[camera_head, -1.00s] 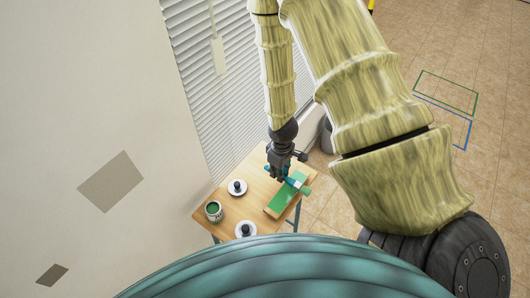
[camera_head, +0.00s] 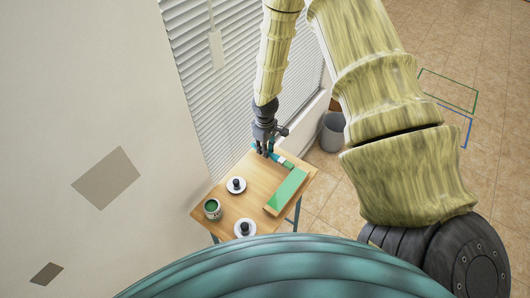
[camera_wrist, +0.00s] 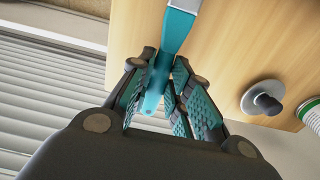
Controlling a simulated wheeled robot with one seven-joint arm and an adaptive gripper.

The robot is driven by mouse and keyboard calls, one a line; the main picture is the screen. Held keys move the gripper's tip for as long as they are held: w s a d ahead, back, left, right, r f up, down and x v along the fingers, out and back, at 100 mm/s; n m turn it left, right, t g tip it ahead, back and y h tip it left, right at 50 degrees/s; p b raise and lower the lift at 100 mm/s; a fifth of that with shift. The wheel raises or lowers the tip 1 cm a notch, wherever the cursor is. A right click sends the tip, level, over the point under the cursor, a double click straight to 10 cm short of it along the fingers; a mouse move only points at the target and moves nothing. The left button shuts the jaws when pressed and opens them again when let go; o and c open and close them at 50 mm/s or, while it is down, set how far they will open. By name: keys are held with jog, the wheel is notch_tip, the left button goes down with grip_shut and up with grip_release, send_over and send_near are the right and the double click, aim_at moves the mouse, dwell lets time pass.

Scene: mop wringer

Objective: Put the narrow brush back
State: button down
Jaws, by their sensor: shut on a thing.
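My gripper (camera_head: 264,150) is shut on the teal handle of the narrow brush (camera_head: 281,160) near the far edge of the wooden table. The brush has a pale band and a green tip pointing right, close to the far end of a green-topped board (camera_head: 289,188). I cannot tell whether the tip touches anything. In the wrist view my gripper (camera_wrist: 158,85) has its padded fingers on both sides of the teal handle (camera_wrist: 179,32); the brush's head is out of frame there.
On the wooden table (camera_head: 262,182) stand an open can of green paint (camera_head: 212,209) and two white discs with black knobs, one farther (camera_head: 236,185) and one nearer (camera_head: 245,229). Window blinds and a wall are on the left. A grey bin (camera_head: 332,133) stands beyond the table.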

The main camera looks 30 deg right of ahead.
jog(key=shift+f, duration=0.95)
jog(key=shift+f+b, duration=0.1)
jog(key=shift+b, duration=0.25)
jog(key=c, duration=1.3)
grip_release()
jog(key=shift+r+b, duration=1.95)
jog(key=shift+r, duration=4.15)
